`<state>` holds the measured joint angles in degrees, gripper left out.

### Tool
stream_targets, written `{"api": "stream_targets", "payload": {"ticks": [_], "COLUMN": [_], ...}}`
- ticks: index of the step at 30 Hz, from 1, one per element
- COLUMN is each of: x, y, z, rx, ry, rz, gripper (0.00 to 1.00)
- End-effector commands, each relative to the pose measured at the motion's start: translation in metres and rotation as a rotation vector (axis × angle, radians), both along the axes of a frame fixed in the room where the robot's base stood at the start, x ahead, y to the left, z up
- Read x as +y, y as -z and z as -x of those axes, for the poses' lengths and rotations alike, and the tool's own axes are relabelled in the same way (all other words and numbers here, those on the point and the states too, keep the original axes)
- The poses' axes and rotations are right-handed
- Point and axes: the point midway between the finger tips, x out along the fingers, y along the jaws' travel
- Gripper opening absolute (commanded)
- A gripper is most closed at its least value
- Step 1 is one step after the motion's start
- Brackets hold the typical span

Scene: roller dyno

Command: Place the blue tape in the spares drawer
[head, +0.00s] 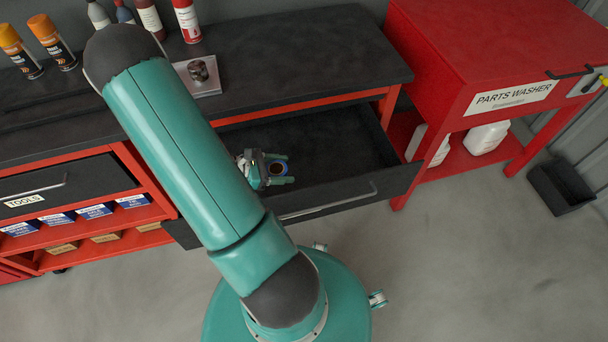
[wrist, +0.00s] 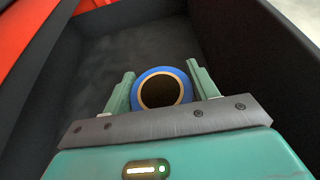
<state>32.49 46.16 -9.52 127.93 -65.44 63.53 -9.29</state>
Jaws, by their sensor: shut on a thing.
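The blue tape (wrist: 161,72) is a blue ring with a tan inner core. It sits between the two fingers of my gripper (wrist: 162,84), which is shut on it. In the head view, my gripper (head: 277,169) and the tape (head: 278,170) are inside the outline of the open dark drawer (head: 345,145) below the black worktop. The wrist view shows the drawer's dark walls (wrist: 245,50) on both sides and its floor beyond the tape. I cannot tell whether the tape touches the floor. My arm hides the drawer's left part.
The drawer's right side is empty. A closed drawer labelled TOOLS (head: 60,187) is at left. Bottles and cans (head: 150,18) and a metal part on a plate (head: 198,72) stand on the worktop (head: 290,55). A red parts washer (head: 500,60) stands at right.

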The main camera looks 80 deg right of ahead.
Motion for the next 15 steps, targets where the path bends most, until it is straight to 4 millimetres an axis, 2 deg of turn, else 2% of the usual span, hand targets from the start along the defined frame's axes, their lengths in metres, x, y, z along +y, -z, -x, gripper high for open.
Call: {"api": "stream_targets", "payload": {"ticks": [1,4,6,10,15], "x": [-0.006,-0.019,-0.026,-0.037,-0.046], "y": [0.006,0.015,0.029,0.051,0.065], "z": [0.012,0.031,0.039,0.054,0.061], "rx": [0.003,0.003,0.005,0.003,0.000], "ry": [0.005,0.006,0.004,0.004,0.002], "rz": [-0.002,-0.001,-0.004,-0.003,0.000], "gripper": [0.36,0.36,0.36,0.36,0.36]}}
